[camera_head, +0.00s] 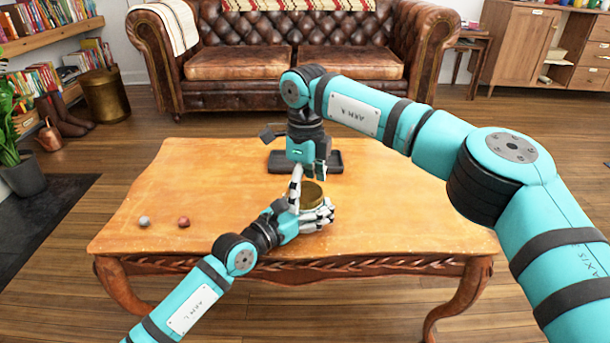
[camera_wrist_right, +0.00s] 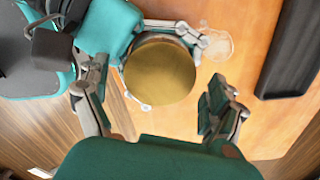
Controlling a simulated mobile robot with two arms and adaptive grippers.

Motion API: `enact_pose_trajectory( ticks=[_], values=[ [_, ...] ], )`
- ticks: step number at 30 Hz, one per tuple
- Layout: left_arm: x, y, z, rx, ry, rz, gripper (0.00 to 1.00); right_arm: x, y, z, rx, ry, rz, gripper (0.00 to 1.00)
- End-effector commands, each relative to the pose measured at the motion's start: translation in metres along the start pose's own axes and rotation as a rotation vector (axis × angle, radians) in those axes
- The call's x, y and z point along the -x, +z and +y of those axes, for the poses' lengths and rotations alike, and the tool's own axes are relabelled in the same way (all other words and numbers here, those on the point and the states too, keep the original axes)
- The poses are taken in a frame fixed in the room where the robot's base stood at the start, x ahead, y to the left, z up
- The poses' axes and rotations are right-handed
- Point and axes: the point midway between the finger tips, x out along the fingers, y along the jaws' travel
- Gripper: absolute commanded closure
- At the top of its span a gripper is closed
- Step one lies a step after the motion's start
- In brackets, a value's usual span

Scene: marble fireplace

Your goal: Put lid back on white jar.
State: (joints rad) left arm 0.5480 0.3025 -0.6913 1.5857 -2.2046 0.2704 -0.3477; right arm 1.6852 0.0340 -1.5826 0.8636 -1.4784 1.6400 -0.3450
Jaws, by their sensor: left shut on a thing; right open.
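A round thing with a flat gold-brown top (camera_head: 314,193) stands near the middle of the wooden table. In the right wrist view its gold disc (camera_wrist_right: 160,72) is seen from above. I take it for the jar with its lid on or over it; its sides are mostly hidden and no seam shows. My left gripper (camera_head: 318,216) is shut around its sides, and its fingers also show in the right wrist view (camera_wrist_right: 172,62). My right gripper (camera_wrist_right: 158,108) is open and empty, pointing down above it, with one finger to each side of the disc's near edge.
A black tray (camera_head: 279,163) lies behind the grippers and shows at the right wrist view's right edge (camera_wrist_right: 290,52). Two small balls, grey (camera_head: 144,221) and red (camera_head: 183,222), lie at the left. A pale round patch (camera_wrist_right: 214,44) is on the table. The table's right side is clear.

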Motion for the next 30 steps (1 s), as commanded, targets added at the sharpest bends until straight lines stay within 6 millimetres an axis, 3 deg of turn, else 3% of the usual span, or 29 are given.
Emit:
enact_pose_trajectory(
  ticks=[9, 23, 24, 28, 30],
  values=[
    [0.0000, -0.0007, 0.0000, 0.001, 0.000, 0.001, 1.00, -0.0019, 0.0001, -0.0001, 0.000, 0.000, -0.001, 0.07],
    [0.0000, -0.0006, -0.0001, 0.000, 0.000, 0.001, 1.00, -0.0015, 0.0000, -0.0004, 0.000, -0.001, -0.001, 0.67],
    [0.0000, -0.0006, -0.0001, 0.000, 0.000, 0.001, 1.00, -0.0015, 0.0000, -0.0005, -0.001, -0.002, -0.001, 0.25],
    [0.0000, -0.0006, -0.0001, 0.000, 0.000, 0.001, 1.00, -0.0015, 0.0001, -0.0004, 0.000, -0.001, -0.001, 0.08],
    [0.0000, -0.0006, -0.0001, 0.000, 0.000, 0.001, 1.00, -0.0015, 0.0000, -0.0004, 0.000, -0.001, -0.001, 0.06]
  ],
)
